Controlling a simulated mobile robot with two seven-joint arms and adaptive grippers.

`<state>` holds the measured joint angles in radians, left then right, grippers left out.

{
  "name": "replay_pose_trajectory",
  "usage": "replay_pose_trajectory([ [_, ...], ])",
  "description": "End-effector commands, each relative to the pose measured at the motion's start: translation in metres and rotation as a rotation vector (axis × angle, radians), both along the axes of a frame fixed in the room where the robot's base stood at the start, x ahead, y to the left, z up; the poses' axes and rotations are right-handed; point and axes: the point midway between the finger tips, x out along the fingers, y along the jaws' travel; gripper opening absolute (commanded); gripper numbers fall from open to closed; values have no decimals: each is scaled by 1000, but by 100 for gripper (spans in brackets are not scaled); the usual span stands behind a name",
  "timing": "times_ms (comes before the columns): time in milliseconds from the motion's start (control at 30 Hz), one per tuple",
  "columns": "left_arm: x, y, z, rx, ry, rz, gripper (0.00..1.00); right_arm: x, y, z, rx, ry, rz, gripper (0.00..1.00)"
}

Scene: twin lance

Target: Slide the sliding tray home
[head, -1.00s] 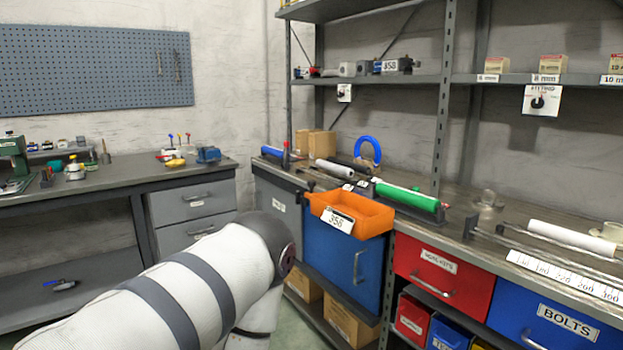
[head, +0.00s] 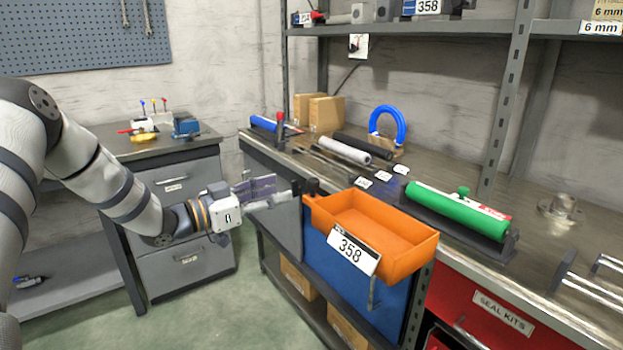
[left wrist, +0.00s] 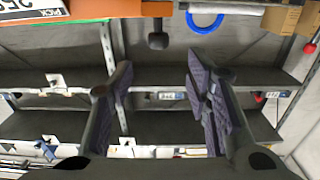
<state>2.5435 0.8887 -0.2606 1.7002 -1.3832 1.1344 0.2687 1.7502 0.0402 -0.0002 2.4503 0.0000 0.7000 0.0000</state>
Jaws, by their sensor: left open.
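The orange sliding tray (head: 410,262) with a "358" tag (head: 352,250) juts out past the front edge of the workbench, above a blue front. It is empty. A black knob (head: 312,187) sits at its left end. My left gripper (head: 283,190) is open and empty, just left of that knob. In the left wrist view the open fingers (left wrist: 158,85) point up toward the black knob (left wrist: 158,40), which lies beyond the tips. The orange tray (left wrist: 85,8) with its upside-down tag shows at that view's top left. My right gripper is in no view.
A red-topped post (head: 280,132) stands at the bench's left end. The floor (head: 240,290) before the bench is clear.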

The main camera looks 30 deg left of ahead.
Motion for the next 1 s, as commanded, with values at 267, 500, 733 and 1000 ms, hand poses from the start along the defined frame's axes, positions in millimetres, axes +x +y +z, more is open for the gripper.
replay_pose_trajectory([
  [267,66,-27,-14,2,20,-1,44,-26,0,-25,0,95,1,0],
  [500,93,-39,-8,0,14,1,44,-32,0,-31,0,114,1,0],
  [733,95,-40,-5,-1,10,1,44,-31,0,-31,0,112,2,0],
  [1000,94,-40,-5,-1,10,1,0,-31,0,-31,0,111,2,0],
])
